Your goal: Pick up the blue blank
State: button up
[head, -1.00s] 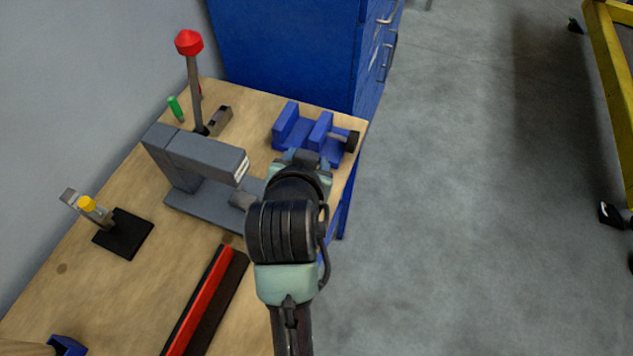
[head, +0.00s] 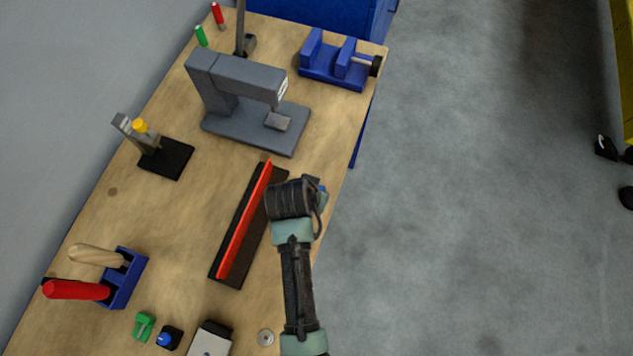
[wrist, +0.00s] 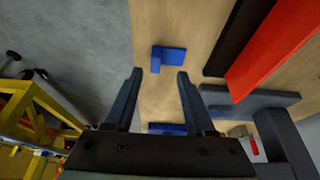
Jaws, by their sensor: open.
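The blue blank (wrist: 171,56) is a small blue block with an uneven, stepped outline. In the wrist view it lies on the wooden bench near the bench's edge, just beyond my fingertips. My gripper (wrist: 160,74) is open and empty, its two dark fingers pointing toward the blank; I see nothing between the tips. In the head view my wrist covers most of that spot, and only a little blue shows beside it (head: 322,189).
A red bar on a dark strip (head: 245,222) lies left of my wrist. A grey press (head: 240,85) and a blue vise (head: 330,72) stand farther back. A blue holder (head: 125,280), a green piece (head: 144,326) and other small parts lie nearer. Open floor is right.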

jog(key=x, duration=0.1)
jog(key=p+x, duration=0.1)
jog(key=x, duration=0.1)
jog(key=shift+s+d+f, duration=0.1)
jog(key=shift+d+f, duration=0.25)
jog(key=shift+w+f, duration=0.25)
jog(key=shift+f, duration=0.4)
grip_shut()
